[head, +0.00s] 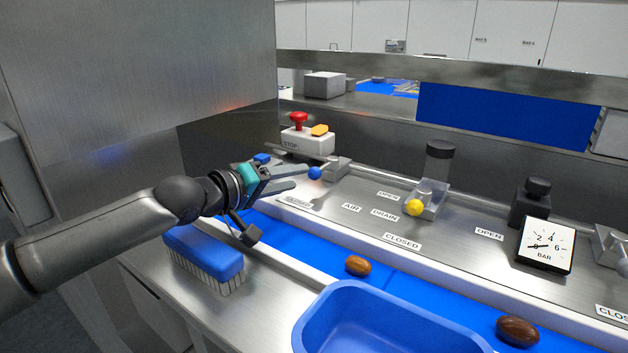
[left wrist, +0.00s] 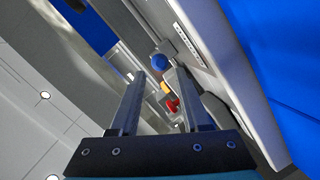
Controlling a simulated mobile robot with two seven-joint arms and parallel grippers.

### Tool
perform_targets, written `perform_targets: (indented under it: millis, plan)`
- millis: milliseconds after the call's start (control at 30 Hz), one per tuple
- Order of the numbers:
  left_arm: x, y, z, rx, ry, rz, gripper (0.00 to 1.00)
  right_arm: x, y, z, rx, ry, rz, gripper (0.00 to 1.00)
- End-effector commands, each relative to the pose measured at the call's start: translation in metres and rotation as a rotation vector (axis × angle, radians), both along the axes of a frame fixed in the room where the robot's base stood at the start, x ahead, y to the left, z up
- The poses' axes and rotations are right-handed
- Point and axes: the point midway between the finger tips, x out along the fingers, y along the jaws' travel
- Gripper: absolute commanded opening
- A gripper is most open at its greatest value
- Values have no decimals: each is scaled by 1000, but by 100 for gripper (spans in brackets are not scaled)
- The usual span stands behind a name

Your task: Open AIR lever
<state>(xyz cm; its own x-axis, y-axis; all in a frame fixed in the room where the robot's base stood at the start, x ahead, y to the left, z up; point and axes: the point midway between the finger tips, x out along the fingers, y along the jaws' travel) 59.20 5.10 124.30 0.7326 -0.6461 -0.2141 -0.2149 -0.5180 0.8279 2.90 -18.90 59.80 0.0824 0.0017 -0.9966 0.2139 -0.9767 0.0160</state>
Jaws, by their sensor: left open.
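The AIR lever carries a blue ball knob (head: 314,173) and comes out of a metal block (head: 338,166) on the steel panel. The AIR label (head: 351,208) lies to the right of the knob and nearer. My left gripper (head: 302,177) is open and empty, with its fingertips just left of the knob. In the left wrist view the blue knob (left wrist: 158,61) shows just past the tips of the open gripper (left wrist: 155,78). I cannot tell whether a finger touches it. My right gripper is not in view.
A STOP box (head: 308,140) with a red button stands behind the lever. A yellow knob (head: 414,207) near the DRAIN label, a gauge (head: 545,246) and dark valves are to the right. A blue brush (head: 203,255), a blue bin (head: 312,318) and dates (head: 358,265) lie in front.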

Motion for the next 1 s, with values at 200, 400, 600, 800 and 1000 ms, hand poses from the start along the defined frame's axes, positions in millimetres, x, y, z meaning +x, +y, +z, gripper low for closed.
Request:
perform_targets:
  millis: [200,400,600,800,1000]
  plan:
    - [19,-18,-3,1,-2,-1,47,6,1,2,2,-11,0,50]
    - [37,-33,-9,2,-1,-1,47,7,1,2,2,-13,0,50]
    - [47,-43,-13,1,0,-2,47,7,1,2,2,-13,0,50]
    - [51,-45,-14,1,-1,0,47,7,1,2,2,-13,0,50]
    - [51,-45,-14,1,-1,0,47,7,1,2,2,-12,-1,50]
